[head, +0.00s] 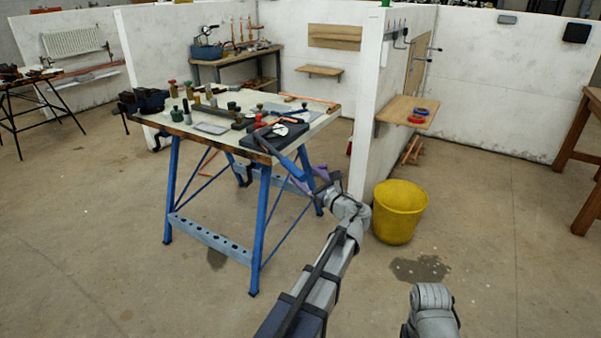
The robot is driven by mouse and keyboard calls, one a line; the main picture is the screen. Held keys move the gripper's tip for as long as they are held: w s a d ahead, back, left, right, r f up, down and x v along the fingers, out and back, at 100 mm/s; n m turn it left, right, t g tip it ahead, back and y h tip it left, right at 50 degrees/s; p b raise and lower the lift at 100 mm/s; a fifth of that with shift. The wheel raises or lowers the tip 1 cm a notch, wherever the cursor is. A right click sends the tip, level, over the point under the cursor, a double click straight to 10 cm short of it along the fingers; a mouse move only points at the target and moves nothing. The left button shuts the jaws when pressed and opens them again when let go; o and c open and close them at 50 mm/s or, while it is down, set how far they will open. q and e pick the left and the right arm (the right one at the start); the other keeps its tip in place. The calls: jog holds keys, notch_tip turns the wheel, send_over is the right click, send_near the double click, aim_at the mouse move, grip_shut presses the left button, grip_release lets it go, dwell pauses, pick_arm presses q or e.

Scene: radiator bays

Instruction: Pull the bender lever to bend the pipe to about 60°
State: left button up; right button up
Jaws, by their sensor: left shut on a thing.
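The bender (277,132) sits on a dark plate at the near right corner of the workbench, with a pale round former on it. Its blue lever (287,164) sticks out past the bench edge, toward me and down to the right. My left gripper (309,179) is shut on the end of the lever, just off the bench's near right side. A thin copper-coloured pipe (286,120) shows beside the former; its bend angle is too small to read. My right arm shows only in part at the bottom right, and its gripper is out of view.
The blue-legged workbench (325,118) carries several fittings, a grey tray (211,128) and a vice (143,102). A yellow bucket (399,212) stands on the floor right of my left arm, near the white partition end (367,130). The floor at front left is clear.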

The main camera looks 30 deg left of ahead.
pick_arm(q)
jog(key=shift+v, duration=1.75)
jog(key=v, duration=0.9)
jog(key=shift+s+a, duration=0.2)
jog(key=shift+s, duration=0.05)
